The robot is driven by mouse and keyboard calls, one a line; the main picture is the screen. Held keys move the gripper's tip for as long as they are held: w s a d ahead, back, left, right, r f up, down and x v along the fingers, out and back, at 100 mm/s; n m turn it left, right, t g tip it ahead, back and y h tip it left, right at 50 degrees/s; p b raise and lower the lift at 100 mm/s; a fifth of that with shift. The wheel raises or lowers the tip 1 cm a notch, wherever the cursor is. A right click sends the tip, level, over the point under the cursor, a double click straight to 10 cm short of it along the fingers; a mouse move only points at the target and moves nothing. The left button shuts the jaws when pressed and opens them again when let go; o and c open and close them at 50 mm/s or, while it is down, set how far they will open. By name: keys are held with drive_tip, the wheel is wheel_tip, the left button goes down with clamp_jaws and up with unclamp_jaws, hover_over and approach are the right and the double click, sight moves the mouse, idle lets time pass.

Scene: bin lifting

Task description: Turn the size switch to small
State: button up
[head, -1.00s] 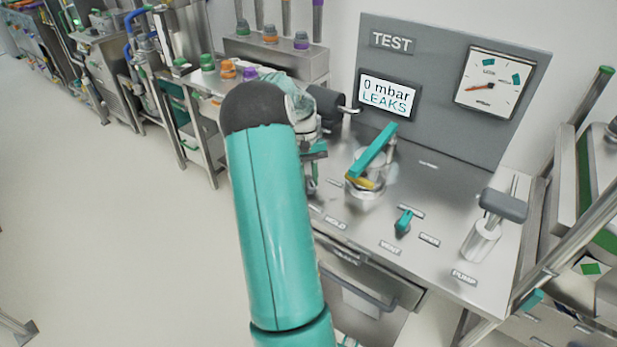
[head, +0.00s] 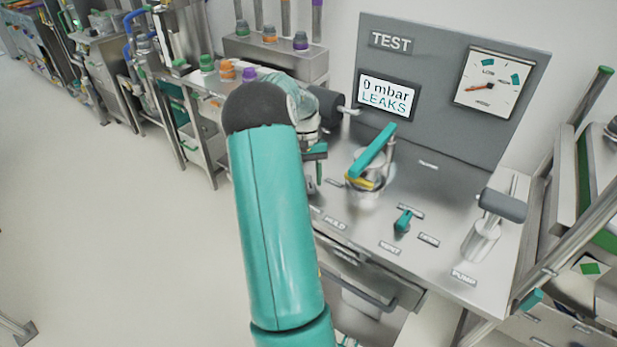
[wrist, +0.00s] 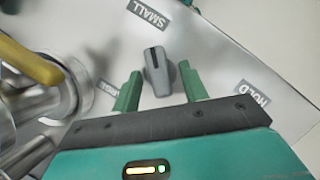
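The size switch (wrist: 159,74) is a small grey knob with a dark line at its upper end, in the wrist view. The line points up toward the SMALL label (wrist: 147,12). The LARGE label (wrist: 108,90) is partly hidden behind my left finger. My gripper (wrist: 160,86) is open, with one green finger on each side of the switch and a visible gap on both sides. In the head view my gripper (head: 315,165) is partly seen behind my arm, over the left part of the bench, and I cannot make out the switch there.
A metal vessel with a teal-and-yellow handle (head: 371,152) stands just right of my gripper. A green knob (head: 403,222) and a pump lever (head: 502,206) are further right. A HOLD label (wrist: 252,93) lies right of the switch. The TEST panel (head: 450,90) rises behind.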

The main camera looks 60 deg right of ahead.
drive_tip(key=v, duration=1.3)
drive_tip(key=shift+d+r, duration=0.15)
drive_tip(key=shift+r, duration=0.2)
